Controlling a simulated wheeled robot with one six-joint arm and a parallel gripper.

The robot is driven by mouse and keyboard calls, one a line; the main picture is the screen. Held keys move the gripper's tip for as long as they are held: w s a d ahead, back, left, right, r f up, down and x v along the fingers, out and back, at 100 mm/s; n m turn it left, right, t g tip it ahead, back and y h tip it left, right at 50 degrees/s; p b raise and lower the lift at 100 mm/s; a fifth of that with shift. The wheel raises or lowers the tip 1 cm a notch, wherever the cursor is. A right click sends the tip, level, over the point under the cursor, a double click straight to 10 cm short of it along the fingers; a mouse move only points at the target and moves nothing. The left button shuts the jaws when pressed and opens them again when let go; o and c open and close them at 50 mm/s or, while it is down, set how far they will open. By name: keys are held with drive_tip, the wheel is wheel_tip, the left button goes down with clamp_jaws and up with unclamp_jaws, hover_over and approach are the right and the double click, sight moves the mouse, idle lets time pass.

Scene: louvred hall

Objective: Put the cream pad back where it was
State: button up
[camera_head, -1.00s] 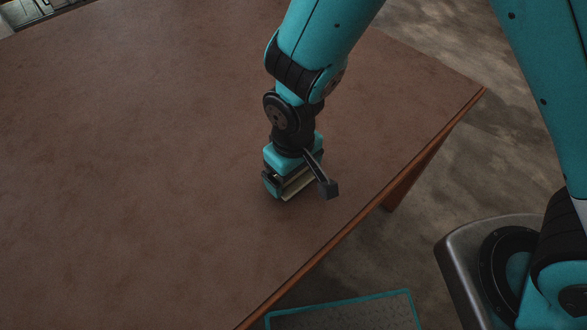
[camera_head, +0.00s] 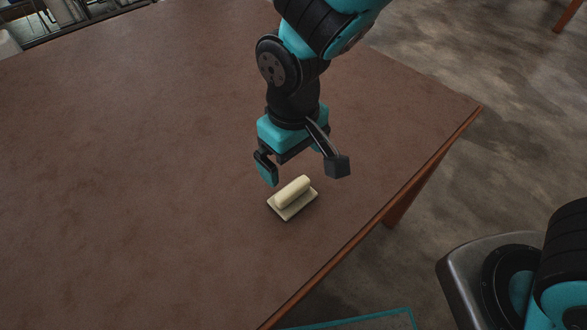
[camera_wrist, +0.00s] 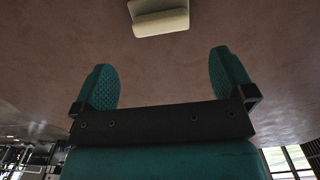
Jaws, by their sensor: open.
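The cream pad (camera_head: 292,198) lies flat on the brown tabletop, close to the table's near right edge. It has a flat base with a rounded grip bar along its top. My gripper (camera_head: 290,172) is open and empty, a little above the pad and apart from it. In the wrist view the pad (camera_wrist: 158,18) shows at the top, beyond the two open teal fingers (camera_wrist: 172,80), with bare table between.
The brown table (camera_head: 130,160) is otherwise clear, with wide free room to the left of the pad. Its wooden edge (camera_head: 385,208) runs diagonally on the right, with concrete floor (camera_head: 480,160) beyond. A teal-edged panel (camera_head: 365,319) shows below the table edge.

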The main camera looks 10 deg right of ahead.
drive_tip(key=s+d+r+y, duration=0.4)
drive_tip(key=s+d+r, duration=0.6)
drive_tip(key=r, duration=0.4)
drive_tip(key=shift+s+r, duration=0.15)
wheel_tip(320, 180, up, 5)
drive_tip(key=p, duration=0.5)
drive_tip(key=shift+a+r, duration=0.1)
